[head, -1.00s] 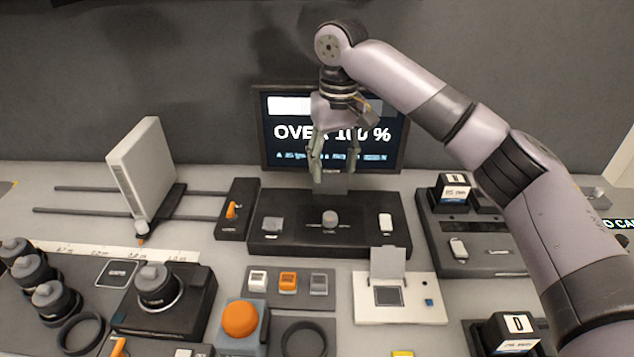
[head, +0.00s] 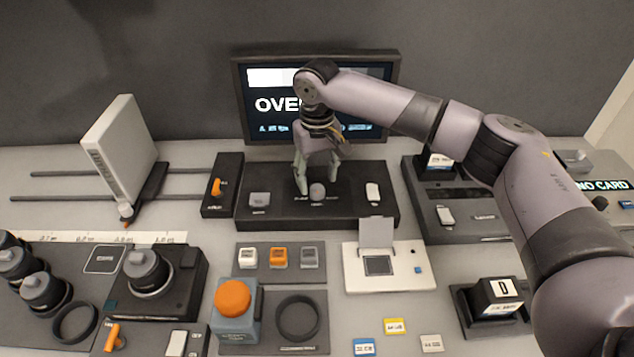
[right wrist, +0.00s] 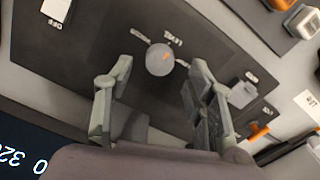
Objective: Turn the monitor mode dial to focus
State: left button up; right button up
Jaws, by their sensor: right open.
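The monitor mode dial (head: 317,190) is a small round grey knob in the middle of the black control panel (head: 352,219), below the monitor (head: 236,95). In the right wrist view the dial (right wrist: 158,62) has a small orange mark, and tiny labels beside it are hard to read. My right gripper (head: 318,178) points down over the panel, open and empty. In the right wrist view its fingertips (right wrist: 156,78) are spread to either side of the dial, apart from it. My left gripper is out of view.
On the panel a grey switch (head: 260,200) sits left of the dial and a white rocker (head: 373,191) right of it. An orange lever (head: 217,187) stands farther left. In front are several small buttons and a white box with a raised lid (head: 376,233).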

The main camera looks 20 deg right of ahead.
aim_at(317, 188)
jog(key=shift+f, duration=1.7)
jog(key=shift+c, duration=0.6)
jog(key=c, duration=1.1)
